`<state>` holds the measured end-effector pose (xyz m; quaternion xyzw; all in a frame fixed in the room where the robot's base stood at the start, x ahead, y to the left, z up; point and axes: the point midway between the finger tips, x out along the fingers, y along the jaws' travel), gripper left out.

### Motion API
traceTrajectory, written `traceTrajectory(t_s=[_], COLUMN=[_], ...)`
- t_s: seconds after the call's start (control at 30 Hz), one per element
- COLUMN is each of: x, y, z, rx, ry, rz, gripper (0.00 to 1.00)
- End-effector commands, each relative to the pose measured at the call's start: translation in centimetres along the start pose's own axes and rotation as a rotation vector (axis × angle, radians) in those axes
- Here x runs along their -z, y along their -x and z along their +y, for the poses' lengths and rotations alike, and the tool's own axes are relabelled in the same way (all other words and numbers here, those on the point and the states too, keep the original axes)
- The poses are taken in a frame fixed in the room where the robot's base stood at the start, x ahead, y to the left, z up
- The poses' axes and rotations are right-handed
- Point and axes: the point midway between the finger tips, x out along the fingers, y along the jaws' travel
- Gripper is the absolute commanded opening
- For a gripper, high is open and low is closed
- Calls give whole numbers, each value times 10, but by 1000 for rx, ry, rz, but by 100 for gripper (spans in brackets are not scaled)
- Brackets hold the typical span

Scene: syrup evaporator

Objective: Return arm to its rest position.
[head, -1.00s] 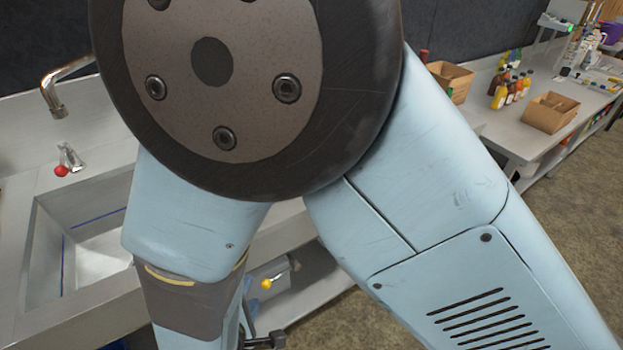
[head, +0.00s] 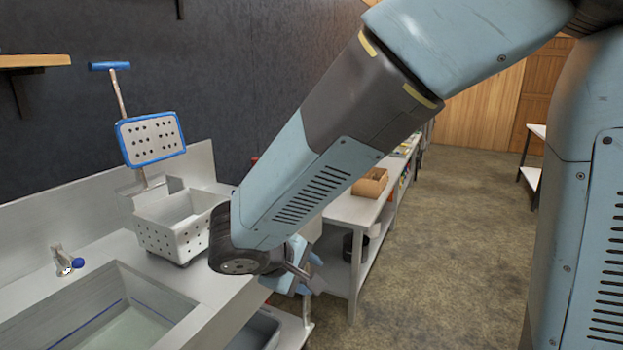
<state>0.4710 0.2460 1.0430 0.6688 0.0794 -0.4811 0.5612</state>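My light blue arm reaches from the upper right down to a dark joint left of centre, over the counter's right end. Past that joint, my gripper (head: 302,272) shows only in part, low beside the counter edge and mostly hidden behind my arm. Its fingers are too small and covered to tell whether they are open or shut. I see nothing clearly held in it.
A sink (head: 118,305) with a blue-knobbed tap (head: 66,262) is at lower left. A white perforated basket (head: 178,228) and a blue-framed perforated plate (head: 151,139) stand behind it. A bench (head: 350,210) carries a cardboard box (head: 370,183). The floor (head: 450,220) at centre right is open.

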Motion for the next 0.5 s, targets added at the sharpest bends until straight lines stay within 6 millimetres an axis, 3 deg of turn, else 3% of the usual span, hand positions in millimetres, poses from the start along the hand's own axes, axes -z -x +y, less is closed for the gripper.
traceTrajectory(t_s=[0.03,0.2,0.5], x=[-15,-61,-139], y=[-3,-11,-10], z=[15,51,92], rx=[30,138,310], ry=[-54,-213,-507], rz=[-20,-72,-89], gripper=[49,49,49])
